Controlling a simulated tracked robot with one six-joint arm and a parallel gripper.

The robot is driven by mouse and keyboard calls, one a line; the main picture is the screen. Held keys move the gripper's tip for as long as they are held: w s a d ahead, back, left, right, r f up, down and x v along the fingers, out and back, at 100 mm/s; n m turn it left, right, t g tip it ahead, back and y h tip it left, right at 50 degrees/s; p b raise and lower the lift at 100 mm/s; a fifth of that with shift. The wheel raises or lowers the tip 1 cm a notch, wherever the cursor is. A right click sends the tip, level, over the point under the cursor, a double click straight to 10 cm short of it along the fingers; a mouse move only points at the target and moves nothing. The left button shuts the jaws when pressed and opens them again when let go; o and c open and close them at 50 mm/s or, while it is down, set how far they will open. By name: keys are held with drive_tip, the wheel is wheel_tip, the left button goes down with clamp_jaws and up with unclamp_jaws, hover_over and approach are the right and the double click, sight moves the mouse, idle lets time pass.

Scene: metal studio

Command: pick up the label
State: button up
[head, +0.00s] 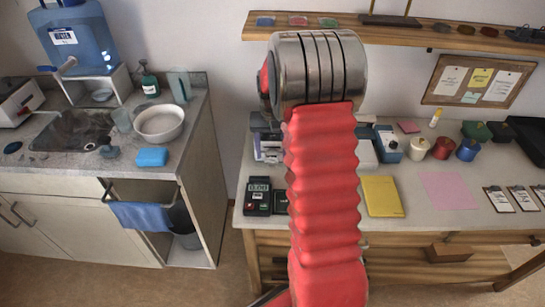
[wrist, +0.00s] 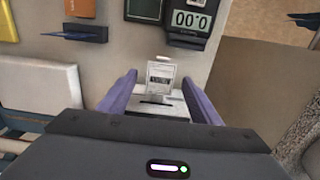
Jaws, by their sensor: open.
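In the wrist view, a small white label (wrist: 161,74) with dark print stands up from the slot of a pale grey device (wrist: 166,109), which looks like a label printer. My gripper (wrist: 159,79) is open, its two purple fingers on the left and right of the label with gaps on both sides. The label lies between the fingertips in the picture; I cannot tell the depth between them.
A scale (wrist: 191,20) with a lit display stands beyond the device on the workbench (head: 405,193). A yellow folder (head: 382,196) and pink sheet (head: 447,190) lie right of my arm. A gap to the floor separates the bench from the sink counter (head: 185,128).

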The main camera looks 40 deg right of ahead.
drive_tip(key=shift+c, duration=0.5)
drive_tip(key=c, duration=1.1)
